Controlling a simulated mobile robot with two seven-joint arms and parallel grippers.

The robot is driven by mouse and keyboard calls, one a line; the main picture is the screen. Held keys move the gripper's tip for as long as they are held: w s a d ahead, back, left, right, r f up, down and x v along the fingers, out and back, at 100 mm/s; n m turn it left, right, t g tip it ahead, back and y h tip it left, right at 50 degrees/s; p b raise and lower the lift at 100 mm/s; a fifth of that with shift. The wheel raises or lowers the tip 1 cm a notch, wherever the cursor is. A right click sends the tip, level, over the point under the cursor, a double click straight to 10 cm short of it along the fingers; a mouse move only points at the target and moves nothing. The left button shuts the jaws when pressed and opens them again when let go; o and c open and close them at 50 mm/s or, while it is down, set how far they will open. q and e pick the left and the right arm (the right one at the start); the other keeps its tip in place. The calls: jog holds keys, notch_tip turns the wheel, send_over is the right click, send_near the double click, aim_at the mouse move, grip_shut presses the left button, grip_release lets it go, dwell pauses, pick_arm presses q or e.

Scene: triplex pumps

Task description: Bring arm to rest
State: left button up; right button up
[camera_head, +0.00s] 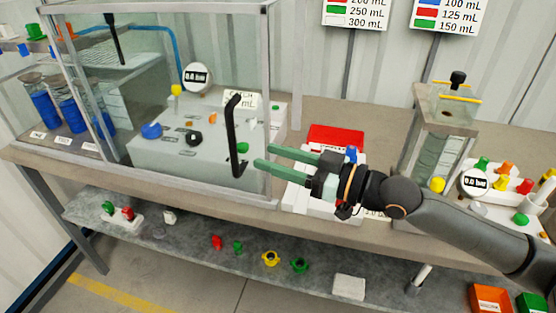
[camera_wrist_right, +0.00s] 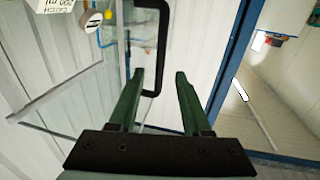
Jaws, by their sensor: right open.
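My right gripper (camera_head: 262,157) has long green fingers and reaches in from the right in the head view. Its fingers are apart with nothing between them, and they point left toward the black door handle (camera_head: 233,140) of the glass cabinet. In the right wrist view the open fingers (camera_wrist_right: 157,82) show from behind, with the black handle (camera_wrist_right: 164,50) beyond them. Whether a finger touches the handle I cannot tell. My left gripper is in neither view.
The glass cabinet (camera_head: 268,60) stands on the bench and holds a grey pump box (camera_head: 170,148). Blue bottles (camera_head: 45,108) stand at left. A red plate (camera_head: 335,135) lies behind my right gripper. A glass tank (camera_head: 445,150) stands at right. A lower shelf (camera_head: 190,255) holds small coloured parts.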

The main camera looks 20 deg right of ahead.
jog(key=shift+s+d, duration=0.15)
dwell(0.4)
jog(key=s+f+m+h+p, duration=0.2)
jog(key=f+h, duration=0.1)
jog(key=f, duration=0.7)
jog(key=s+f+m+h+p, duration=0.2)
jog(key=f+h+p, duration=0.1)
jog(key=f, duration=0.6)
jog(key=s+f+m+g+h+p, duration=0.1)
jog(key=s+f+g+h, duration=0.3)
jog(key=s+f, duration=1)
jog(key=shift+s+d+m+p, duration=0.3)
jog(key=shift+m+p, duration=0.1)
jog(key=shift+m, duration=0.3)
